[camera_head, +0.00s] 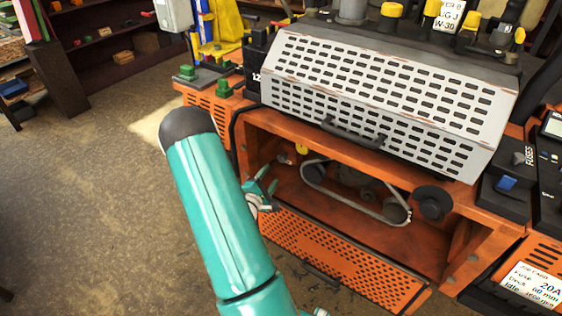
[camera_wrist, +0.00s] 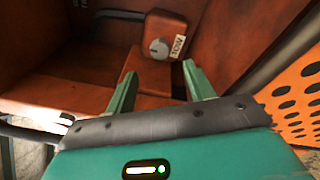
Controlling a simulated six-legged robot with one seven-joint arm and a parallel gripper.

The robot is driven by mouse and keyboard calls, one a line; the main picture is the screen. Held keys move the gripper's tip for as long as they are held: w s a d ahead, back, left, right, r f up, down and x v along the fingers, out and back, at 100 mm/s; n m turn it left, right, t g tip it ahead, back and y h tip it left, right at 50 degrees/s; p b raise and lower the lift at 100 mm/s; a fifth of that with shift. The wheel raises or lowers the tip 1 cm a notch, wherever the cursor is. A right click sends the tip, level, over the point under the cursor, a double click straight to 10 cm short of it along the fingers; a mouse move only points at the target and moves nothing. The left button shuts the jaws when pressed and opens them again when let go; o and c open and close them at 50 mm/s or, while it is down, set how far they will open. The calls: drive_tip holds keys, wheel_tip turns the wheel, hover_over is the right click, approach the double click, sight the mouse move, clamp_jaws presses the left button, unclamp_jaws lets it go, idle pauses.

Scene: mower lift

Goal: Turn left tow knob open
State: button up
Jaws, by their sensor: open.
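The tow knob (camera_wrist: 159,48) is a round grey knob on an orange block inside the orange housing. A white label reading "TOW" (camera_wrist: 178,45) is fixed to its right in the wrist view. My gripper (camera_wrist: 158,72) is open, with its two green fingers apart and nothing between them. The fingertips point toward the knob and appear short of it. In the head view my gripper (camera_head: 268,187) is at the left part of the machine's open front bay, partly hidden behind my teal arm. I cannot make out the knob in the head view.
A raised white perforated cover (camera_head: 385,100) hangs above the bay. A belt (camera_head: 345,205) and a black round knob (camera_head: 433,202) sit inside to the right. The lowered orange perforated panel (camera_head: 345,260) lies below. Open floor (camera_head: 100,220) is at left.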

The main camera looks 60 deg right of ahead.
sight(281, 159)
drive_tip(key=d, duration=0.9)
drive_tip(key=shift+d, duration=0.35)
drive_tip(key=c, duration=1)
drive_tip(key=shift+o, duration=0.2)
drive_tip(key=shift+w+n, duration=0.1)
drive_tip(key=shift+n, duration=0.2)
drive_tip(key=n, duration=0.3)
drive_tip(key=shift+w+a+r+y, duration=0.1)
drive_tip(key=shift+r+y, duration=0.05)
drive_tip(key=shift+y, duration=0.15)
drive_tip(key=shift+n+g+y, duration=0.4)
drive_tip(key=shift+n+g, duration=0.1)
drive_tip(key=shift+n, duration=1.9)
